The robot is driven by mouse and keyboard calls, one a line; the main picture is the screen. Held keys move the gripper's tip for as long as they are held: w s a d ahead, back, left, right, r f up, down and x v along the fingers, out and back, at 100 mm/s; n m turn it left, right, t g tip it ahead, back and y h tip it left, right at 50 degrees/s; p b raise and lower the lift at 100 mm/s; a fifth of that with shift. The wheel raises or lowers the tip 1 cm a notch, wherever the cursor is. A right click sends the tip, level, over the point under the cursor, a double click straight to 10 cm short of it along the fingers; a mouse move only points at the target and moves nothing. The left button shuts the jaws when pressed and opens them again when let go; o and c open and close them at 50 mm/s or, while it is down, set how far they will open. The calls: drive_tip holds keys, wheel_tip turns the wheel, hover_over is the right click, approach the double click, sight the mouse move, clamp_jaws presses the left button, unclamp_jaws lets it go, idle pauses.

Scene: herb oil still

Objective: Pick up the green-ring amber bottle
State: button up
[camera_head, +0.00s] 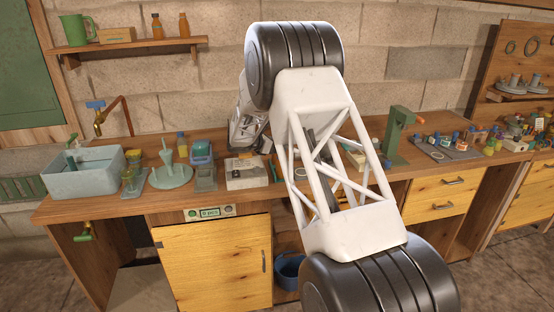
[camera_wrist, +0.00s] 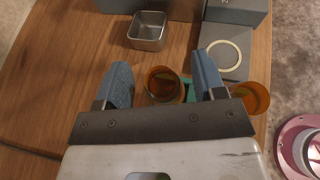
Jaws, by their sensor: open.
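My gripper (camera_wrist: 163,62) is open in the wrist view, its two blue-grey fingers spread apart with nothing held between them. A round amber vessel (camera_wrist: 162,84), seen from above, lies between the fingers in the picture, nearer the gripper's base. I cannot tell its height below the fingers. A second amber vessel (camera_wrist: 254,97) is to the right, outside the right finger. A bit of green (camera_wrist: 188,88) shows between them, partly hidden by the right finger. I cannot tell which vessel has the green ring. In the head view my arm hides much of the bench middle.
A square metal cup (camera_wrist: 148,31) and a grey block with a pale ring (camera_wrist: 222,56) stand ahead of the fingers. A pink round object (camera_wrist: 300,146) is at lower right. The head view shows a sink (camera_head: 84,173), a green stand (camera_head: 397,135) and amber bottles (camera_head: 184,24) on a shelf.

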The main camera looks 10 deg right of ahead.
clamp_jaws()
idle(0.3)
idle(0.3)
drive_tip(key=shift+r, duration=0.1)
wheel_tip(320, 180, up, 18)
idle(0.7)
idle(0.5)
